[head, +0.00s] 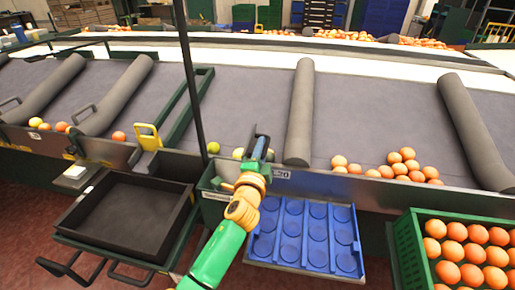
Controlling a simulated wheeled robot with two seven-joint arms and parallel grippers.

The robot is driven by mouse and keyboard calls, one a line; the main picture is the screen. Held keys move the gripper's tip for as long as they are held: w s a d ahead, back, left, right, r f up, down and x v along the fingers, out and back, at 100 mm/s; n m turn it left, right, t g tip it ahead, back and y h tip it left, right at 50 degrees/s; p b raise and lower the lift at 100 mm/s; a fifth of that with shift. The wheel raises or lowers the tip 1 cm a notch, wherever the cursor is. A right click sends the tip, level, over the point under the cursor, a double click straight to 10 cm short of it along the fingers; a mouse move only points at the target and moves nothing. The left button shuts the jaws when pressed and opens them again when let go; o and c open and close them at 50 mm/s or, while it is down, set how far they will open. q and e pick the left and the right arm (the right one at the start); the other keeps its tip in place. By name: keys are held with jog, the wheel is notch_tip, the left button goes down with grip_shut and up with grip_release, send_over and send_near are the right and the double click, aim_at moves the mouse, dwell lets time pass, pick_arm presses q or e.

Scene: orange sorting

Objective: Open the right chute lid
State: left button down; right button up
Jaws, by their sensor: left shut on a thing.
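My left gripper (258,158) reaches up from the bottom centre to the front edge of the sorting table. It is shut at the right chute lid, a narrow dark upright piece, just left of the thick grey roller bar. The fingers and wrist cover most of the lid and its handle, so how far it stands open cannot be told. A second lid with a yellow handle (148,137) is at the chute further left. My right gripper is not in view.
A black tray (125,213) is below the left chute and a blue crate (305,232) below the right one. A green crate of oranges (410,245) stands at right. A thin dark post (190,80) rises left of the gripper.

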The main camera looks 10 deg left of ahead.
pick_arm(q)
jog(key=shift+d+r, duration=0.25)
jog(key=shift+r, duration=0.05)
jog(key=c, duration=0.9)
grip_release()
jog(key=shift+d, duration=0.1)
jog(key=shift+o, duration=0.3)
jog(key=shift+s+d, duration=0.15)
jog(key=shift+d, duration=0.15)
jog(key=shift+s+a+f, duration=0.15)
jog(key=shift+s+a, duration=0.05)
jog(key=shift+s, duration=0.15)
jog(key=s, duration=0.6)
jog(key=shift+s, duration=0.2)
